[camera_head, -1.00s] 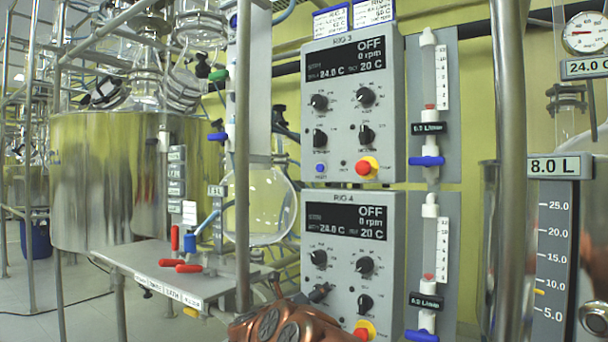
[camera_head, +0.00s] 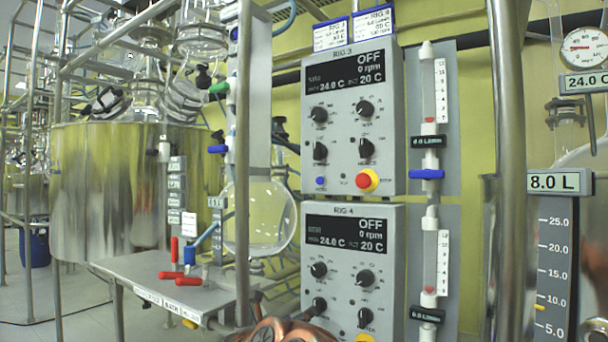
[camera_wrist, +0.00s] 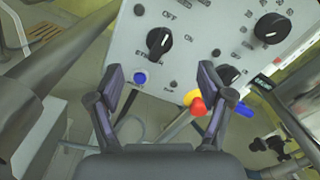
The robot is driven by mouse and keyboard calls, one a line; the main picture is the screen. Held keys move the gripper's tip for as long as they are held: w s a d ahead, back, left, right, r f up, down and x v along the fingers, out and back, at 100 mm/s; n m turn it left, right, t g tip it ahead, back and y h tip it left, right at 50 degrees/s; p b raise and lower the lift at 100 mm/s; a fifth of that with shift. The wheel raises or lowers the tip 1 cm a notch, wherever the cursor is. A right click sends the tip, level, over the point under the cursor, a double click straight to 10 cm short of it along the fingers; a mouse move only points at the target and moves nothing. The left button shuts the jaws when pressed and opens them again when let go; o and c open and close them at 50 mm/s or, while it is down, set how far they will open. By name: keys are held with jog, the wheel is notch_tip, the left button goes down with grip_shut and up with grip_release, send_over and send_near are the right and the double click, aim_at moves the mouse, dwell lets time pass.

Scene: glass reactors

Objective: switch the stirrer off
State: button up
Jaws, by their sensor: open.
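Two grey control boxes stand one above the other: RIG 3 (camera_head: 395,145) on top, RIG 4 (camera_head: 395,290) below. Both displays read OFF and 0 rpm. RIG 4's lower left knob (camera_head: 318,306) is partly behind copper-coloured parts of my arm. In the wrist view, a box face shows a black knob (camera_wrist: 158,42) with OFF and ON marks and a partly legible stirrer label. A blue button (camera_wrist: 140,78) is under it. My gripper (camera_wrist: 162,82) is open and empty, its fingers spread below and either side of this knob, apart from it. Which box this is cannot be read there.
A red knob on a yellow collar (camera_wrist: 196,102) lies close to the right finger. Another black knob (camera_wrist: 272,28) is at upper right. Steel posts (camera_head: 243,150) and (camera_head: 510,150) flank the boxes. A bench with red-handled valves (camera_head: 180,275) is at left.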

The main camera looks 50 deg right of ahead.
jog(key=d+r+h+p, duration=0.1)
jog(key=r+h+p, duration=0.2)
jog(key=r, duration=1.5)
jog(key=d+r+n+h+p, duration=0.1)
jog(key=r+p, duration=0.5)
jog(key=r, duration=1.1)
jog(key=shift+w+d+r+h, duration=0.25)
jog(key=shift+d+r+h, duration=0.15)
jog(key=shift+d+h, duration=0.5)
jog(key=shift+a, duration=0.2)
